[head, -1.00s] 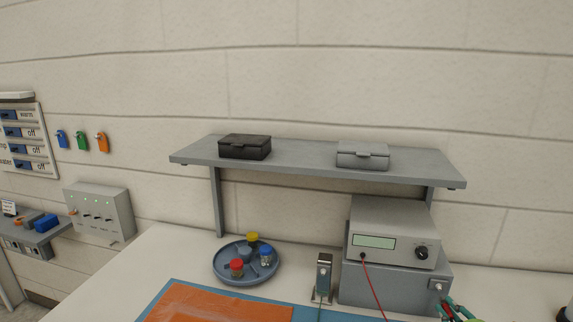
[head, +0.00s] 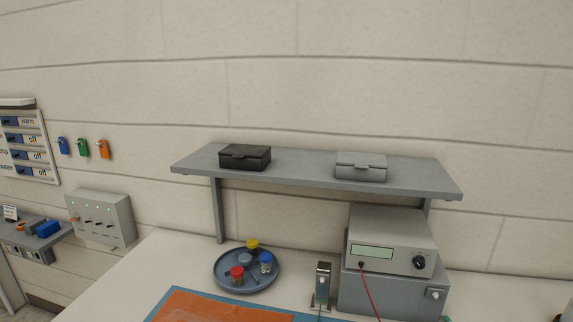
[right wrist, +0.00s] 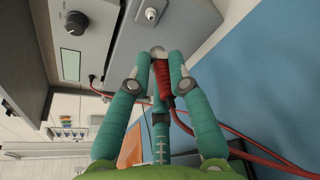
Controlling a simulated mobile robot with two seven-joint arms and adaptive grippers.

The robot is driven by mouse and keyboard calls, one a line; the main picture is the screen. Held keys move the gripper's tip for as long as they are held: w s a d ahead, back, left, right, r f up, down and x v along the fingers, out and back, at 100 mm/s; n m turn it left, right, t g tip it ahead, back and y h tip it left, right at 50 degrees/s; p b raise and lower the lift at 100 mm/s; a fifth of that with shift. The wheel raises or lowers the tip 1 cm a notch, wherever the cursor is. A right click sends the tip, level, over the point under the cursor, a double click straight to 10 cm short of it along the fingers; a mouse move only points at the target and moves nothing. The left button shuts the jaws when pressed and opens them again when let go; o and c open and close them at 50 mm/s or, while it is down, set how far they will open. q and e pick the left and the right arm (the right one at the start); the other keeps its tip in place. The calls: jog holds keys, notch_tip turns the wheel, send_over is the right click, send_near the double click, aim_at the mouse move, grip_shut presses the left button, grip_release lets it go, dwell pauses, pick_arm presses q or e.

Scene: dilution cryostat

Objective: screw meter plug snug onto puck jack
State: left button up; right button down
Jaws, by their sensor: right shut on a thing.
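The meter plug (right wrist: 163,82) is a red ribbed grip in the right wrist view, with a red cable running off it. My right gripper (right wrist: 155,62) has teal fingers and is shut on it. A pale metal round end (right wrist: 158,51) shows just past the fingertips; I cannot tell whether it is the plug's tip or the puck jack. No puck jack can be clearly made out. The meter (head: 391,240) sits on a grey box (head: 390,291) in the head view, with a red lead from its front. My left gripper is not in view.
A small metal stand (head: 322,285) is left of the grey box. A round tray (head: 247,286) holds red, blue and yellow capped pieces. A shelf (head: 315,175) with a black case (head: 245,157) and a grey case (head: 361,167) hangs above. An orange mat (head: 215,306) lies in front.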

jog(key=n+h+p, duration=0.1)
jog(key=n, duration=0.2)
jog(key=shift+a+r+p, duration=0.1)
jog(key=shift+r+p, duration=0.05)
jog(key=shift+p, duration=0.15)
jog(key=shift+n+h+p, duration=0.3)
jog(key=shift+n+h, duration=0.1)
jog(key=shift+n, duration=0.5)
jog(key=shift+s+f, duration=0.1)
jog(key=shift+f, duration=0.15)
